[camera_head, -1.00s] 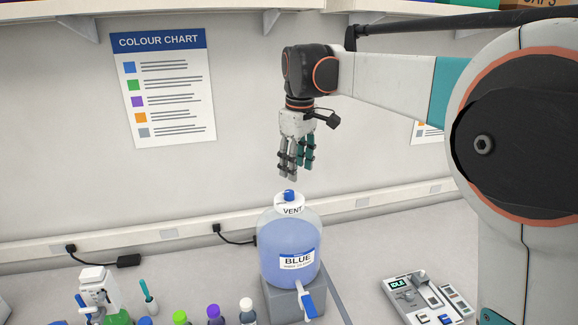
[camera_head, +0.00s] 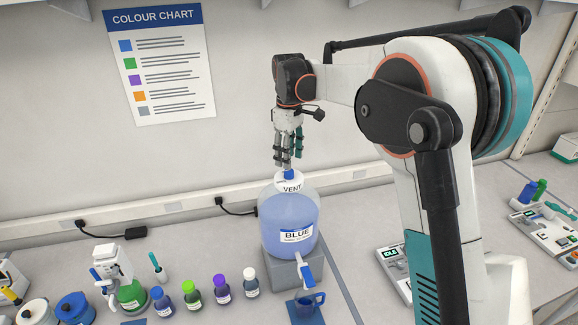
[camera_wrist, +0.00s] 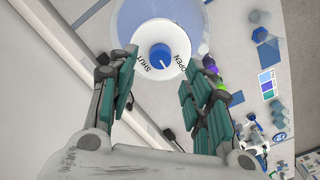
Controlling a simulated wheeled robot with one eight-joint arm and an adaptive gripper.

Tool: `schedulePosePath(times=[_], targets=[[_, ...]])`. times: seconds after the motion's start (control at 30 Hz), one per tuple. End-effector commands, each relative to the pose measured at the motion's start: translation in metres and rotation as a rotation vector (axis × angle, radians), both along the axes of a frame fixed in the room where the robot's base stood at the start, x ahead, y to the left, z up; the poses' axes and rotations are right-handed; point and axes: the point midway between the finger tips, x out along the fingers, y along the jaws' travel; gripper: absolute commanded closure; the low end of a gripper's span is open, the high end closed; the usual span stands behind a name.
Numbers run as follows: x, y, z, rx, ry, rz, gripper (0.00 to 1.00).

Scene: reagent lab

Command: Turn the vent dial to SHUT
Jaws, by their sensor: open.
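The vent dial (camera_head: 289,174) is a blue knob on the white cap of a large clear carboy (camera_head: 290,225) of blue liquid labelled BLUE. In the wrist view the blue dial (camera_wrist: 161,56) sits on a white disc (camera_wrist: 143,37) marked SHUT at left and OPEN at right. A white pointer line on the knob points toward the lower right, between the two words and nearer OPEN. My gripper (camera_head: 286,165) points down just above the dial. In the wrist view its fingers (camera_wrist: 163,88) are apart on either side of the dial, and contact is not visible.
Several capped bottles, including a green one (camera_head: 192,292), stand to the left. The wall is close behind the carboy.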

Motion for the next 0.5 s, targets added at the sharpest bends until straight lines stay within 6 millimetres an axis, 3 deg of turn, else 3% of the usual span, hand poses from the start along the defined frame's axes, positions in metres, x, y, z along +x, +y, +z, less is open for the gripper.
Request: schedulePosePath(times=[0.2, 0.5], targets=[[0.000, 0.000, -0.034, 0.000, 0.000, 0.000, 0.54], [0.000, 0.000, -0.051, 0.000, 0.000, 0.000, 0.54]])
